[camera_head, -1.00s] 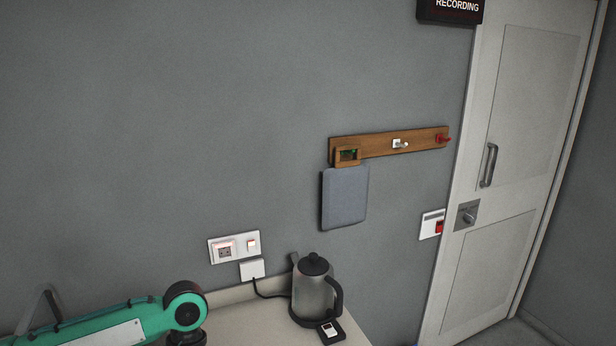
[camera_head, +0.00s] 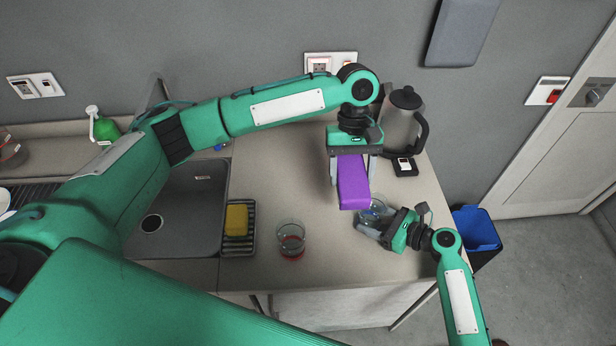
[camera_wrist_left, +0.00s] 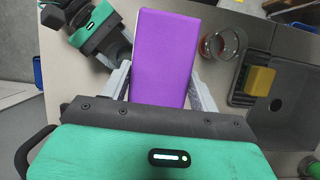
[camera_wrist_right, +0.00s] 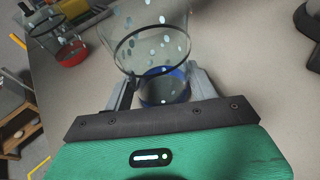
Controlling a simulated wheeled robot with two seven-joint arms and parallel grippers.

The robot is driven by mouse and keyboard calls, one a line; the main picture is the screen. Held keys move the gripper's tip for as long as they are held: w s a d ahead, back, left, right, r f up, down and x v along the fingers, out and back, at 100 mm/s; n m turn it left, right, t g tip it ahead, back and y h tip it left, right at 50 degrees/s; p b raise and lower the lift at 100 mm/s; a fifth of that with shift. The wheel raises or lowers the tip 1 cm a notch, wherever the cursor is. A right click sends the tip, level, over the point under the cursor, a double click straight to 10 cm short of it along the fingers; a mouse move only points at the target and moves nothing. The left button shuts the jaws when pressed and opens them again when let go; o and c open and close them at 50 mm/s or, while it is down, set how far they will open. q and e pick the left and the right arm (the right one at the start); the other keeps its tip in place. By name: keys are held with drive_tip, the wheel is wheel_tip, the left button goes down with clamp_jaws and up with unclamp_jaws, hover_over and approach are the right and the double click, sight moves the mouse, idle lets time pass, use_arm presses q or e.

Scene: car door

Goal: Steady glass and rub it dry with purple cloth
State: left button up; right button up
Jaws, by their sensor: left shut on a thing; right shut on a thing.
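The purple cloth (camera_head: 353,188) is a flat folded slab, held by my left gripper (camera_head: 352,170) above the counter's right part. In the left wrist view, the cloth (camera_wrist_left: 160,55) fills the space between the fingers. My right gripper (camera_head: 380,224) is shut on a clear glass (camera_head: 372,208) with a blue base, just below the cloth's lower end. In the right wrist view, the glass (camera_wrist_right: 150,40) is covered in droplets and its blue base (camera_wrist_right: 165,90) is between the fingers. I cannot tell whether the cloth touches the glass or whether the glass rests on the counter.
A second glass with a red base (camera_head: 291,240) stands on the counter (camera_head: 265,180). Left of it are a yellow sponge (camera_head: 237,220) in a ribbed dish and the sink (camera_head: 180,205). A kettle (camera_head: 402,120) stands behind right. A blue-lined bin (camera_head: 476,228) is beyond the right edge.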

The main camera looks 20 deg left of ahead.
use_arm(q)
drive_tip(key=r+n, duration=0.1)
drive_tip(key=n, duration=0.1)
hover_over(378, 195)
drive_tip(key=s, duration=0.3)
wheel_tip(378, 195, down, 8)
drive_tip(key=shift+r+h, duration=0.2)
drive_tip(key=shift+h, duration=0.1)
drive_tip(key=shift+a+f, duration=0.1)
drive_tip(key=shift+f, duration=0.45)
idle(0.8)
drive_tip(key=shift+s, duration=0.1)
drive_tip(key=shift+w+a, duration=0.3)
drive_tip(key=shift+w, duration=0.25)
drive_tip(key=shift+w+a, duration=0.3)
drive_tip(key=shift+w, duration=0.2)
idle(0.4)
drive_tip(key=shift+s, duration=0.1)
drive_tip(key=shift+s+d, duration=1.15)
drive_tip(key=shift+s, duration=0.7)
drive_tip(key=shift+w+a, duration=0.35)
drive_tip(key=shift+w, duration=0.3)
drive_tip(key=shift+w+a, duration=0.4)
drive_tip(key=shift+w, duration=0.2)
drive_tip(key=shift+w+a, duration=0.35)
drive_tip(key=shift+w, duration=0.3)
